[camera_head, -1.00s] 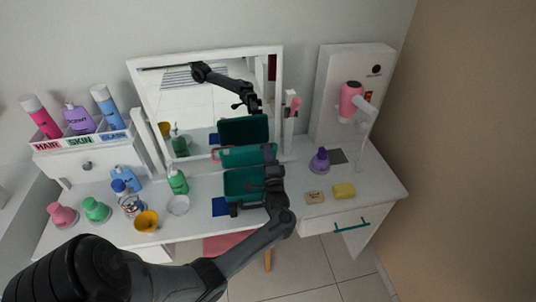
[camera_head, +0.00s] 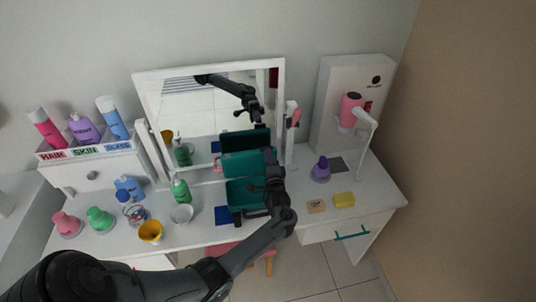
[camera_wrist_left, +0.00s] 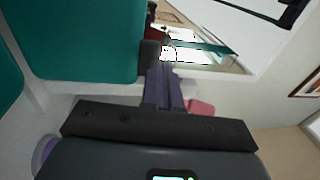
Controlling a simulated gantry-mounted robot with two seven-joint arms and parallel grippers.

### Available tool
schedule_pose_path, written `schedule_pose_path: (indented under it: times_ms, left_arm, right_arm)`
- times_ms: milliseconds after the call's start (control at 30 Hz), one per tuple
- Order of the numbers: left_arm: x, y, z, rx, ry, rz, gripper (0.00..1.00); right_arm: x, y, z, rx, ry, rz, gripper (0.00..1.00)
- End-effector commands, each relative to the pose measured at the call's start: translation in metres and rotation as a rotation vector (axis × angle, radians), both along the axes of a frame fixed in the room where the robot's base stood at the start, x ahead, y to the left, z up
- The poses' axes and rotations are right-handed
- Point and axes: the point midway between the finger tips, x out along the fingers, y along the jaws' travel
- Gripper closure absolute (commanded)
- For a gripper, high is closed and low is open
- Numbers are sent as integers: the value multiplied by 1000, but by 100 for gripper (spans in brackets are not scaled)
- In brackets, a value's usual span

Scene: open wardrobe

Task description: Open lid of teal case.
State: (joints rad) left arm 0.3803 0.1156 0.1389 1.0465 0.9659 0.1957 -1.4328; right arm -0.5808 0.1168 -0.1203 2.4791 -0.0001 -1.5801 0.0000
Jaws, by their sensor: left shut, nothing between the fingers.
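The teal case sits on the white table in front of the mirror in the head view. Its lid (camera_head: 246,164) stands raised at the back, and the hollow of its base (camera_head: 243,190) shows in front. My left gripper (camera_head: 271,166) is at the case's right side, by the lid's right edge, and is shut with nothing in it. In the left wrist view its closed fingers (camera_wrist_left: 163,90) are beside a large teal panel (camera_wrist_left: 75,40), which looks like the lid. Whether they touch is unclear. My forearm hides the case's front right corner. My right gripper is not in view.
The mirror (camera_head: 200,105) stands close behind the case. A green bottle (camera_head: 180,190), a white bowl (camera_head: 181,214) and a yellow cup (camera_head: 150,231) are to the left.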

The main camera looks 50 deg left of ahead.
Motion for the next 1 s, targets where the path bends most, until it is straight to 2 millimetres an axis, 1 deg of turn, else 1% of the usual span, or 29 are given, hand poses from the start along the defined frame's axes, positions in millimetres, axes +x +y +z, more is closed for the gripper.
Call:
schedule_pose_path:
  times_ms: [33, 167, 233, 400, 600, 700, 867, 933, 1000]
  left_arm:
    - [-2, -5, 2, -2, 3, -2, 100]
    - [-9, -19, 2, -3, 4, -2, 100]
    - [-15, -32, -2, -3, 3, -4, 100]
    - [-30, -62, -4, -3, 2, -3, 100]
    - [-44, -91, -5, -3, 2, -2, 100]
    - [-49, -100, -5, -2, 1, -2, 100]
    - [-53, -108, -7, -2, 3, -1, 100]
    - [-58, -109, -12, -2, 15, -1, 100]
    - [-67, -108, -23, 0, 37, 0, 100]
  right_arm:
    - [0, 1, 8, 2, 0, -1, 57]
    - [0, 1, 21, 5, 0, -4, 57]
    - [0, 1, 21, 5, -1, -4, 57]
    - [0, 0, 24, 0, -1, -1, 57]
    - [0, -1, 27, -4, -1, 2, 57]
    - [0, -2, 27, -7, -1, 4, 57]
    - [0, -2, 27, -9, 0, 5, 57]
    - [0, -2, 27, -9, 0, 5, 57]
    - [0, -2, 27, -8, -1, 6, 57]
